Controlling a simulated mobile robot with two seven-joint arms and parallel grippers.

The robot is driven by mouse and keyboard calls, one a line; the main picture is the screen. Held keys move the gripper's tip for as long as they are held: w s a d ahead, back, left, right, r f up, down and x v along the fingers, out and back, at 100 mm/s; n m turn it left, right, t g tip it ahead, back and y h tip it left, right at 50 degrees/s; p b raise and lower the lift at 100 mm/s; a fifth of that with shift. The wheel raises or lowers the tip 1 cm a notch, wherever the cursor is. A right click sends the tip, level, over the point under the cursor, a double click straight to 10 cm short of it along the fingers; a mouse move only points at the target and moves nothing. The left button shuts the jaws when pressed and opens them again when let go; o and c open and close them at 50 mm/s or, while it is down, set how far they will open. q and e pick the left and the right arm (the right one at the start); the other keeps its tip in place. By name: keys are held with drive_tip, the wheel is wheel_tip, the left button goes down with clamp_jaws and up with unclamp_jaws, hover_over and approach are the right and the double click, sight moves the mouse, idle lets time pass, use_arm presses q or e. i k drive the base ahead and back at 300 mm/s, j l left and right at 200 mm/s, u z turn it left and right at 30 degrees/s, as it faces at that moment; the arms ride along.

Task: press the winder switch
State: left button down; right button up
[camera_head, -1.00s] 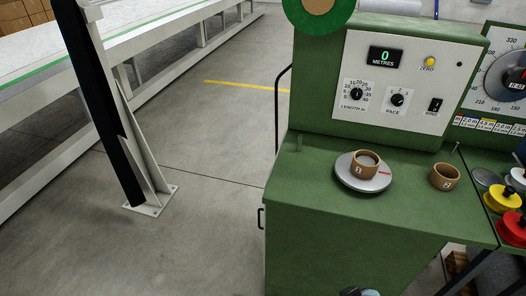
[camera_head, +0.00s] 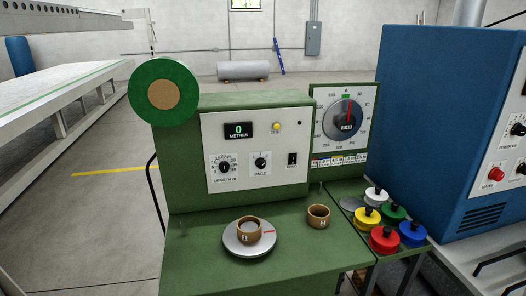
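The winder switch (camera_head: 292,159) is a small black rocker with a label under it. It sits at the lower right of the white control panel (camera_head: 230,187) on the green winder (camera_head: 180,185). Nothing stands in front of the switch, but its position is too small to tell. The panel also has a display (camera_head: 238,130) reading 0 metres, a yellow zero button (camera_head: 276,127), a length knob (camera_head: 224,167) and a pace knob (camera_head: 261,162). Neither of my grippers is in view.
A round turntable (camera_head: 237,249) holds a brown cup (camera_head: 249,231); another cup (camera_head: 318,217) stands to its right. A dial (camera_head: 347,115) and several coloured knobbed weights (camera_head: 384,239) are further right, beside a blue cabinet (camera_head: 450,110). A green-and-tan disc (camera_head: 140,88) rises at left.

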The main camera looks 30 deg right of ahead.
sight(294, 158)
drive_tip(key=z, duration=1)
